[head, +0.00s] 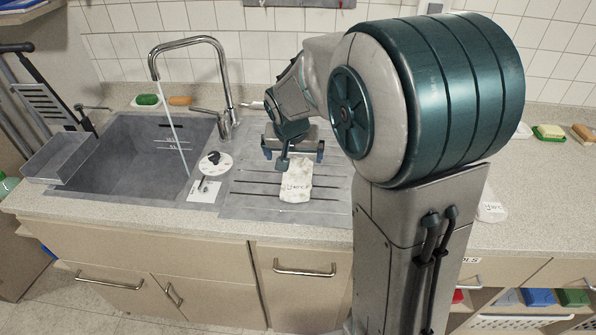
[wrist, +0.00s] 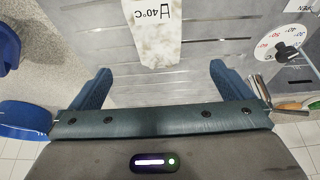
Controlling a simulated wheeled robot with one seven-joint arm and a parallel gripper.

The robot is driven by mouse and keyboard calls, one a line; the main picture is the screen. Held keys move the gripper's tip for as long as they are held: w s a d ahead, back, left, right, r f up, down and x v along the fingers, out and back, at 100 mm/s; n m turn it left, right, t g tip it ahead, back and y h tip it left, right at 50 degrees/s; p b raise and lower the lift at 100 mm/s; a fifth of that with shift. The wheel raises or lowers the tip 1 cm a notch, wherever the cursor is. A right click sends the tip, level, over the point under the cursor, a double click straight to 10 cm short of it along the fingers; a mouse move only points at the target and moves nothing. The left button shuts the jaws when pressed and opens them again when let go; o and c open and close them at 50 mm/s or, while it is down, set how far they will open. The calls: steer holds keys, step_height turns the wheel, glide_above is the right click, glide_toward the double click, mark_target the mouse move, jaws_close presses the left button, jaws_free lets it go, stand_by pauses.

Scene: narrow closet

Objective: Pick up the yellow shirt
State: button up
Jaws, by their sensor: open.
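No clearly yellow shirt shows in either view. A pale cream, stained cloth-like piece (head: 296,181) with dark lettering lies on the ribbed draining board right of the sink. It also shows in the wrist view (wrist: 152,38), reading 40°C, at the top centre, cut off by the picture edge. I cannot tell whether it is a shirt. My gripper (head: 292,152) is open and empty, above the draining board near the far end of this piece.
The sink (head: 125,160) is at left, under a tall tap (head: 225,85) with a running stream. A dial plate (head: 215,164) sits between sink and board. A white labelled piece (head: 491,208) lies on the right counter, partly behind my arm. Sponges (head: 549,132) lie at far right.

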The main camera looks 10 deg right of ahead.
mark_target(298, 171)
steer(key=x, duration=0.6)
steer(key=shift+f, duration=0.1)
steer(key=shift+w+d+f+p, duration=0.3)
steer(key=shift+f+p, duration=0.3)
steer(key=shift+p+x, duration=0.4)
steer(key=shift+x, duration=1.6)
steer(key=shift+d, duration=0.1)
steer(key=c, duration=1.2)
steer(key=shift+w+r, duration=0.1)
steer(key=shift+c, duration=0.5)
steer(key=shift+r, duration=0.1)
